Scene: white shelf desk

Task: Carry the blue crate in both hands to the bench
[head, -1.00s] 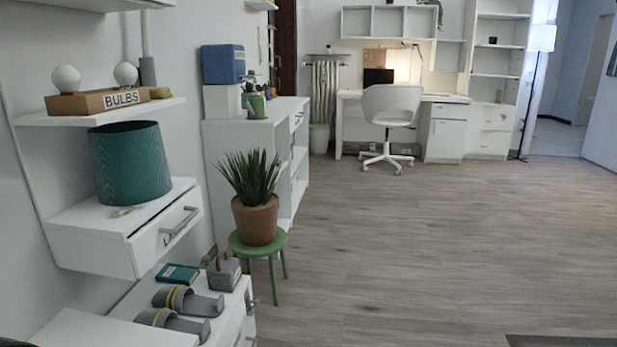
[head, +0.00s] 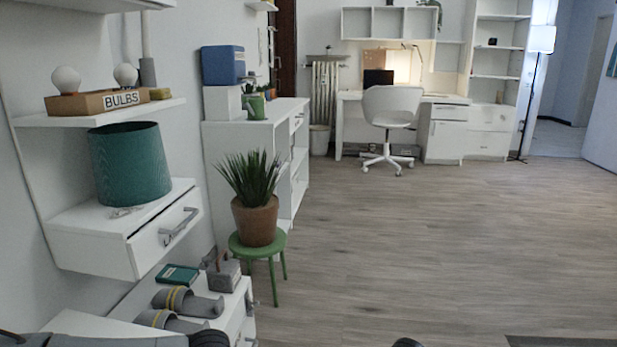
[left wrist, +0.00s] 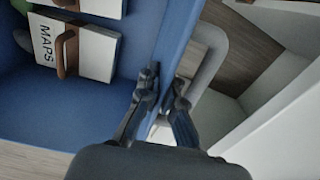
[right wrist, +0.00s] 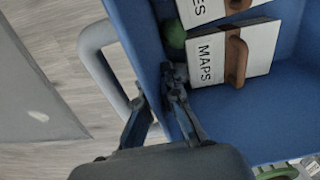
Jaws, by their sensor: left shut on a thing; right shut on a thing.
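The blue crate shows in the left wrist view (left wrist: 70,130) and the right wrist view (right wrist: 235,115); it is out of the head view. In it are a white box labelled MAPS (left wrist: 75,48) with a brown handle, a second white box (right wrist: 205,10) and a green round thing (right wrist: 173,35). My left gripper (left wrist: 163,85) is shut on one crate wall, beside a grey loop handle (left wrist: 212,55). My right gripper (right wrist: 160,85) is shut on the opposite wall, beside another grey handle (right wrist: 98,60). I cannot tell which piece of furniture is the bench.
A low white unit with grey slippers (head: 190,300) and a green book (head: 177,274) stands at lower left. Beyond it are a potted plant on a green stool (head: 258,238) and a white cabinet (head: 250,150). A white chair (head: 390,108) stands far back. The wooden floor (head: 440,240) is open.

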